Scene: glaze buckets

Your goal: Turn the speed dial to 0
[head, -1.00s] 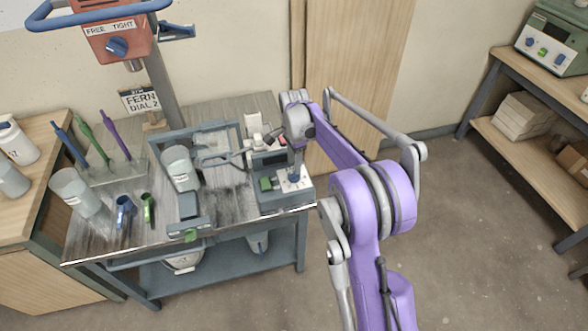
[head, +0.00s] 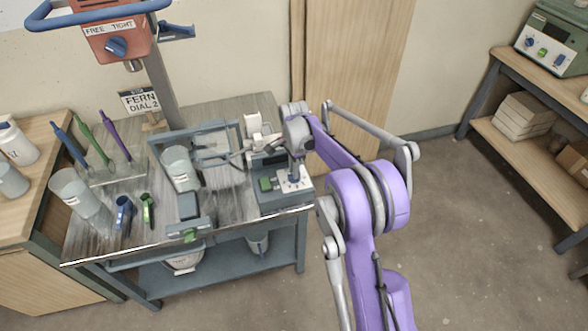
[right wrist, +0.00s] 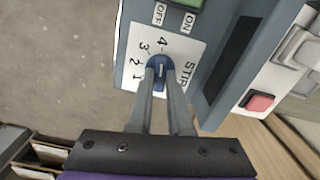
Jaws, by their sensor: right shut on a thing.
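The speed dial is a blue knob (right wrist: 158,77) on a white plate (right wrist: 184,48) marked STIR, with numbers up to 4 around it. It sits on the front of a grey-blue stirrer base (head: 284,203) at the right end of the bench. My right gripper (right wrist: 161,72) is shut on the knob, one finger on each side. A pale line shows on the knob's top, but I cannot tell which number it points at. The 0 mark cannot be made out. My left gripper is not in view.
A green ON/OFF switch (head: 266,184) is close beside the dial plate. A red button (right wrist: 259,101) shows in the right wrist view. Open floor lies to the right.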

